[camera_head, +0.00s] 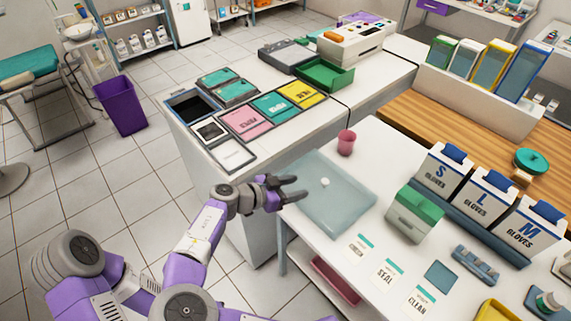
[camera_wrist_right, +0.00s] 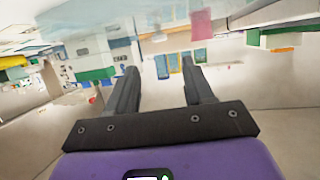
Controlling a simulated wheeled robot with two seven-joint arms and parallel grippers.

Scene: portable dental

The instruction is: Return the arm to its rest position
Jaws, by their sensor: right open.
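My right arm, purple and grey, reaches in from the bottom left of the head view. Its right gripper (camera_head: 300,188) is open, with nothing between the fingers. It is near the left edge of the white table, by the pale blue translucent tray (camera_head: 345,205). I cannot tell the exact height of the gripper above the table. In the right wrist view the two dark fingers (camera_wrist_right: 160,66) stand apart and empty, with the room tilted behind them. My left gripper is not in view.
A small white piece (camera_head: 325,182) lies on the tray. A pink cup (camera_head: 346,142) stands behind it. A green-topped box (camera_head: 414,215) and glove boxes (camera_head: 487,190) stand to the right. A counter with coloured labelled panels (camera_head: 245,122) is behind. Open tiled floor (camera_head: 110,190) lies left.

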